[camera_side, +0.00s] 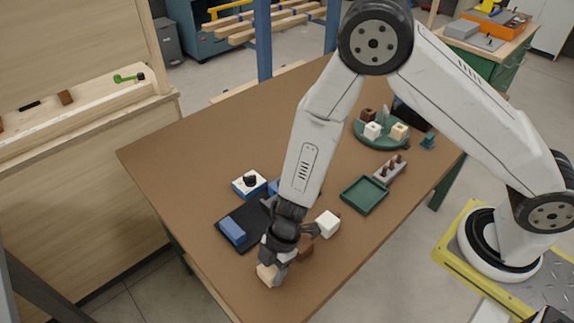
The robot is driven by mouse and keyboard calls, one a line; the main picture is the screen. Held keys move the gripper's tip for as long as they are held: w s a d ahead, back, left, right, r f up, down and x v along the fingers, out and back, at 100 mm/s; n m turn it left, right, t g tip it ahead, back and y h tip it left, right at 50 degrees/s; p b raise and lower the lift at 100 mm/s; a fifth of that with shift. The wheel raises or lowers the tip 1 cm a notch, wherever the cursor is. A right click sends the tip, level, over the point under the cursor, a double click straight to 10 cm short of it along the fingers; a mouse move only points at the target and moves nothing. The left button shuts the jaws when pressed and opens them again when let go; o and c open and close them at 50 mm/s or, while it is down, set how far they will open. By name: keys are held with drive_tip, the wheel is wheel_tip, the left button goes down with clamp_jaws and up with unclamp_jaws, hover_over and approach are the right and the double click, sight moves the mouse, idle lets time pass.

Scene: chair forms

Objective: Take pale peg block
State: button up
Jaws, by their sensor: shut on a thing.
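My gripper (272,262) points down near the front edge of the brown table (185,150) and is shut on a pale cream block (267,274). The gripper covers the upper part of this block, so any peg on it is hidden. I cannot tell whether the block touches the table. Another cream block (398,132) sits on the round green plate (370,142) at the back right.
A white cube (328,223) and a brown block (306,247) are right of my gripper. A black tray with a blue block (232,231) and a blue-and-white box (245,187) are left. A green tray (364,195) lies right. The table's left part is clear.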

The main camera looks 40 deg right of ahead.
sight(270, 268)
drive_tip(key=shift+r, duration=0.1)
drive_tip(key=shift+r, duration=4.9)
drive_tip(key=shift+w, duration=0.15)
